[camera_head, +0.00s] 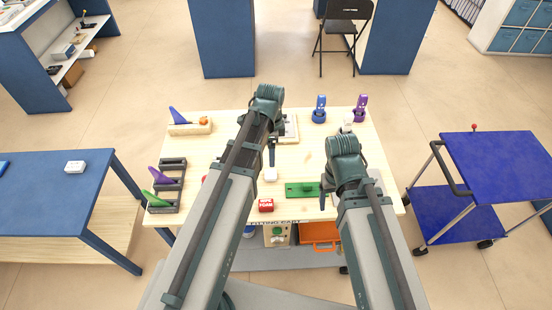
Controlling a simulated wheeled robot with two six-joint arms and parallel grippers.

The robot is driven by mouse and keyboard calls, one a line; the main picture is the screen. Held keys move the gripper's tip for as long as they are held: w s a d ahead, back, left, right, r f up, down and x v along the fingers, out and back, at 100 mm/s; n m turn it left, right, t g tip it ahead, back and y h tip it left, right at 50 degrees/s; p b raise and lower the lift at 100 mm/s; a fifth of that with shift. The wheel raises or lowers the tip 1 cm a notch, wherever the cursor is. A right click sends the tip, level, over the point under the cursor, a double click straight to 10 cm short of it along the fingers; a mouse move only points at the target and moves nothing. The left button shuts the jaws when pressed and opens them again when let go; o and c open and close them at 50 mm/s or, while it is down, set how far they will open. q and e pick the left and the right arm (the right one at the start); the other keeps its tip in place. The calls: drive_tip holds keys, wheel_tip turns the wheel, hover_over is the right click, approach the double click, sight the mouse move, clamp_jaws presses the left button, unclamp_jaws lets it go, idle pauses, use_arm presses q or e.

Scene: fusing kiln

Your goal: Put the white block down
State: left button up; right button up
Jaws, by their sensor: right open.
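The white block (270,175) shows near the middle of the light wooden table (225,150), right below the tip of my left gripper (271,158). In this view the fingertips meet the block's upper edge. I cannot tell whether they grip it or whether it rests on the tabletop. My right gripper (324,196) is open, pointing down beside the right end of a green plate (301,189). My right arm hides part of the table there.
Dark racks (166,185) with green and purple pieces stand at the left. A wooden holder (190,129), blue (319,110) and purple (360,109) tools stand at the back. A blue cart (500,165) is at the right.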

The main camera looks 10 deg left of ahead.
use_arm(q)
drive_tip(key=s+d+n+y, duration=0.1)
drive_tip(key=s+d+n, duration=0.9)
drive_tip(key=s, duration=0.4)
drive_tip(key=shift+n, duration=0.3)
idle(0.5)
